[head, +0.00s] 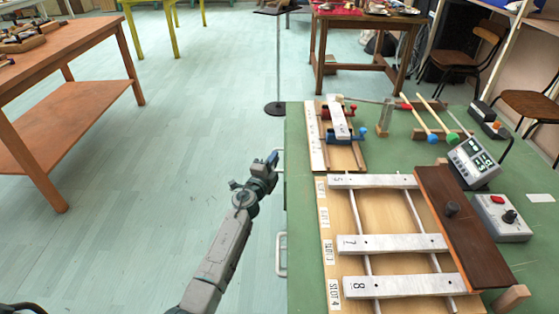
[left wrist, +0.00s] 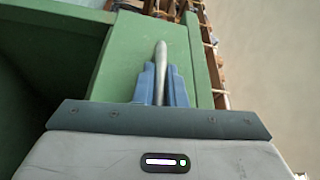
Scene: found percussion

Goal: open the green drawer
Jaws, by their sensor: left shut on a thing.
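The green bench (head: 298,215) stands at the right in the head view, with metal bar handles on its left side. My left gripper (head: 273,158) is at the upper handle, beside the bench edge. In the left wrist view, its blue fingers (left wrist: 160,84) are shut on the metal handle (left wrist: 161,58), in front of a green panel (left wrist: 118,62). The lower handle (head: 281,254) is free. I cannot tell from these views whether the drawer is out at all. My right gripper is not in view.
A wooden xylophone frame with numbered metal bars (head: 390,243) lies on the bench, with mallets (head: 430,118) and small electronic boxes (head: 502,217) around it. An orange wooden table (head: 85,120) stands at the left. The floor (head: 190,120) between table and bench is clear.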

